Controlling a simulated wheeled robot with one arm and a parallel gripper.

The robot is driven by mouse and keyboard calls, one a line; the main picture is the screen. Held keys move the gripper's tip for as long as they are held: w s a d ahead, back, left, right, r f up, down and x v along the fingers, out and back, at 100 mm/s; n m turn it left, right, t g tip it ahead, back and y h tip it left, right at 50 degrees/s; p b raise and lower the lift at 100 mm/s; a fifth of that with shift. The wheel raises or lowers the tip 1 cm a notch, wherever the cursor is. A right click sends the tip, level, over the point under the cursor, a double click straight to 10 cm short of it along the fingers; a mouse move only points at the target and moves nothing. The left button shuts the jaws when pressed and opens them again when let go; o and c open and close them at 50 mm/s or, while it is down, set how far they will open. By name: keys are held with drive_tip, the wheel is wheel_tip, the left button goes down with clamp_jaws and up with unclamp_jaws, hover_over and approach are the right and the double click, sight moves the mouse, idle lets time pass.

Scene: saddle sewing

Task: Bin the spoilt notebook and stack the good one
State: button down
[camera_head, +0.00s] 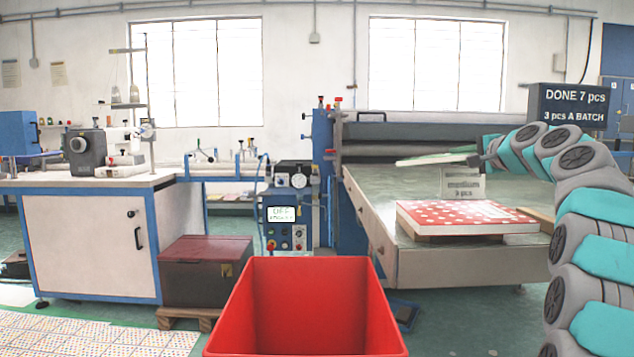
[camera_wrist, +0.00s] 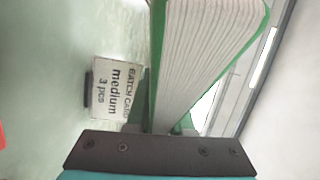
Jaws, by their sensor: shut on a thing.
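My gripper (camera_head: 476,160) is shut on a green-covered notebook (camera_head: 432,159) and holds it roughly flat above the metal table. In the wrist view the same notebook (camera_wrist: 207,45) shows its white page edges between green covers; its cover faces are mostly hidden. A red notebook with white dots (camera_head: 465,214) lies on a low brown support on the table, below and in front of my gripper. An open red bin (camera_head: 310,310) stands at the front middle, left of the table; its floor is hidden.
A batch card reading "medium 3 pcs" (camera_wrist: 115,88) stands on the table (camera_head: 420,262) behind the red notebook. A sign (camera_head: 572,106) reads "DONE 7 pcs, 3 pcs A BATCH". A sewing bench (camera_head: 95,240) and a dark red box (camera_head: 206,275) stand left of the bin.

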drive_tip(key=s+a+f+n+g+y, duration=0.1)
drive_tip(key=s+a+n+g, duration=0.25)
drive_tip(key=a, duration=0.85)
drive_tip(key=s+a+n+g+y, duration=0.2)
drive_tip(key=s+a+n+g, duration=0.15)
drive_tip(key=a, duration=0.95)
drive_tip(key=s+a+n+g+h, duration=0.1)
drive_tip(key=s+a+n, duration=0.2)
drive_tip(key=s+a, duration=0.2)
drive_tip(key=s+a+n+g+h, duration=0.1)
drive_tip(key=s+a, duration=0.4)
drive_tip(key=s, duration=0.7)
drive_tip(key=shift+s+a+f+n+g+h+p, duration=0.2)
drive_tip(key=shift+a+f+n+g+h+p, duration=0.2)
drive_tip(key=shift+n+h, duration=0.45)
drive_tip(key=shift+d+r, duration=0.1)
wheel_tip(320, 180, down, 28)
drive_tip(key=b, duration=1.7)
